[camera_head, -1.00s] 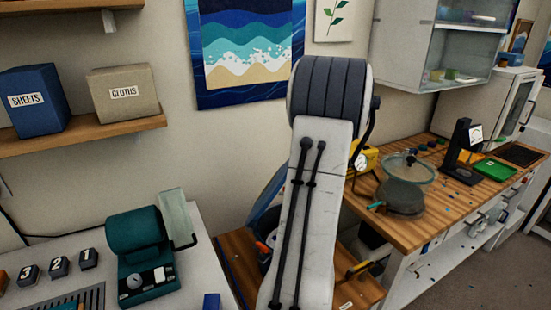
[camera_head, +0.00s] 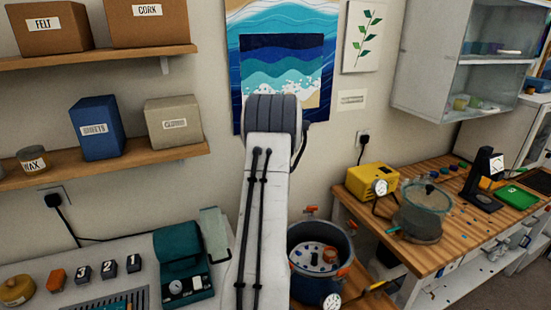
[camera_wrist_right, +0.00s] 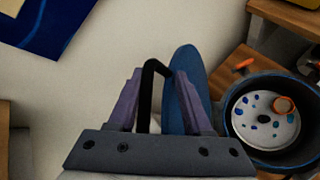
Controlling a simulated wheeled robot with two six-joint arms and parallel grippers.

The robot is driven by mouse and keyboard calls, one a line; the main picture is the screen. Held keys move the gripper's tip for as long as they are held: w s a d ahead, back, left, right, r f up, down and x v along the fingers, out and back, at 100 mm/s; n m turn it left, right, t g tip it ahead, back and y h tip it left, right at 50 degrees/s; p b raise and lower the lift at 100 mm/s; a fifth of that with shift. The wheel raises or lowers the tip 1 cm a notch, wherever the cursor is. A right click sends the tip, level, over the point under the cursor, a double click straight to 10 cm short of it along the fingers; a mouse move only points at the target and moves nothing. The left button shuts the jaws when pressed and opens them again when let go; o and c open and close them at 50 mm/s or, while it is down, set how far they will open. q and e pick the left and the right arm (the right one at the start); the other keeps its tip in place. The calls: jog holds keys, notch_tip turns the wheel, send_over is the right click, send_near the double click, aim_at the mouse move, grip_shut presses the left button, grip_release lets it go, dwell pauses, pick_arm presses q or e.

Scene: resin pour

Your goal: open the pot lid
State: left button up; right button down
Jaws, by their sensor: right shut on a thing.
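The dark blue pot (camera_head: 318,288) stands uncovered right of my arm in the head view. In the right wrist view the pot (camera_wrist_right: 233,138) is at the right, with a pale disc, blue bits and an orange ring inside. My right gripper (camera_wrist_right: 159,76) is shut on the black handle (camera_wrist_right: 148,92) of the blue lid (camera_wrist_right: 184,88). The lid is tilted nearly on edge, to the left of the pot and apart from it. My own arm hides the gripper and lid in the head view. My left gripper is not in view.
A yellow gauge box (camera_head: 371,182) and a glass-topped grey vessel (camera_head: 421,222) stand on the wooden bench (camera_head: 474,225) at right. A teal machine (camera_head: 183,268) is at the left. Shelves with boxes (camera_head: 95,127) and a wall picture (camera_head: 282,80) are behind.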

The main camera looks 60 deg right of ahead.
jog(key=shift+w+a+f, duration=0.2)
jog(key=shift+a+f, duration=0.05)
jog(key=shift+f, duration=0.3)
jog(key=c, duration=0.9)
grip_release()
jog(key=shift+o, duration=0.2)
jog(key=shift+f, duration=0.1)
jog(key=shift+d, duration=0.1)
jog(key=shift+s, duration=0.1)
jog(key=shift+r, duration=0.2)
jog(key=shift+s+a+r, duration=0.25)
jog(key=v, duration=0.9)
jog(key=shift+a+r, duration=0.2)
jog(key=shift+r, duration=0.1)
